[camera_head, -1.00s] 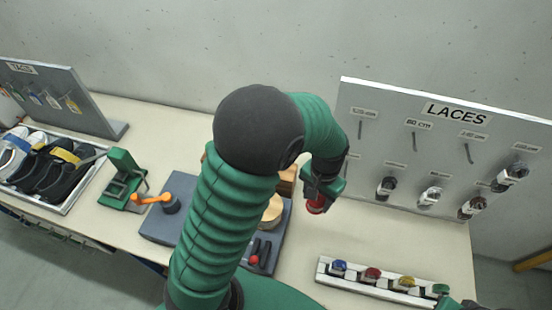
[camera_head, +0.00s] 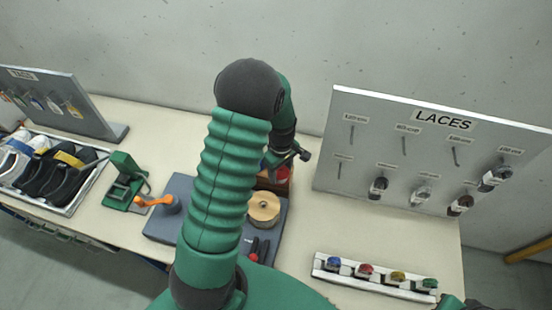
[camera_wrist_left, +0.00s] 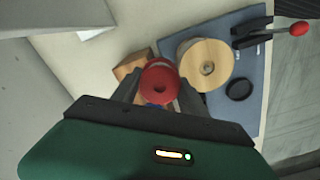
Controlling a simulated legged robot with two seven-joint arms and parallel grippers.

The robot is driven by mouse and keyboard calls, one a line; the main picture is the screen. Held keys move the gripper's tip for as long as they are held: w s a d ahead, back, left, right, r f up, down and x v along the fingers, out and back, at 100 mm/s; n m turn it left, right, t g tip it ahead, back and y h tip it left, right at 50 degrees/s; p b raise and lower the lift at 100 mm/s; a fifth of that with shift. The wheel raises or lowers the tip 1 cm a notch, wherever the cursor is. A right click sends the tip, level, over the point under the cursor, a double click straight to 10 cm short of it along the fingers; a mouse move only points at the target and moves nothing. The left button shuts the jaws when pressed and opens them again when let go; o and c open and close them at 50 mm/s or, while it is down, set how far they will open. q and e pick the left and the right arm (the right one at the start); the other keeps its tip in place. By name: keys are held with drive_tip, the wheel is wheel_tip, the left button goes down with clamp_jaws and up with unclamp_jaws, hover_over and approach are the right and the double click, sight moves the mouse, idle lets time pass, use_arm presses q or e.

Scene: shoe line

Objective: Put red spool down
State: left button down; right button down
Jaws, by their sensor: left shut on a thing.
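The red spool (camera_wrist_left: 160,84) shows between the two fingers of my left gripper (camera_wrist_left: 160,92) in the left wrist view. The gripper is shut on it. In the head view the red spool (camera_head: 283,173) is a small red patch below my left gripper (camera_head: 280,168), beside a brown wooden block and behind the round wooden disc. I cannot tell whether the spool touches anything beneath it. My left arm hides part of the grey base plate. My right gripper is not clearly in view.
A round wooden disc (camera_head: 264,208) stands on the grey base plate (camera_head: 158,222), close to the spool. A brown wooden block (camera_wrist_left: 133,64) is beside the spool. The LACES board (camera_head: 335,140) stands to the right. A white rack (camera_head: 348,282) of several coloured pieces lies in front.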

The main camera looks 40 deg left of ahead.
use_arm(q)
drive_tip(key=w+a, duration=0.1)
drive_tip(key=w+a+p, duration=0.1)
drive_tip(key=a, duration=0.1)
drive_tip(key=w+a, duration=0.1)
drive_tip(key=w, duration=0.1)
drive_tip(key=shift+w+a+f+p, duration=0.1)
drive_tip(key=shift+a+f+p, duration=0.05)
drive_tip(key=shift+f+p, duration=0.15)
wheel_tip(320, 180, down, 3)
drive_tip(key=shift+f+p, duration=0.1)
drive_tip(key=shift+p, duration=0.85)
drive_tip(key=shift+f, duration=0.15)
drive_tip(key=c, duration=0.9)
unclamp_jaws()
drive_tip(key=shift+c, duration=0.2)
drive_tip(key=o, duration=0.3)
drive_tip(key=shift+o, duration=0.2)
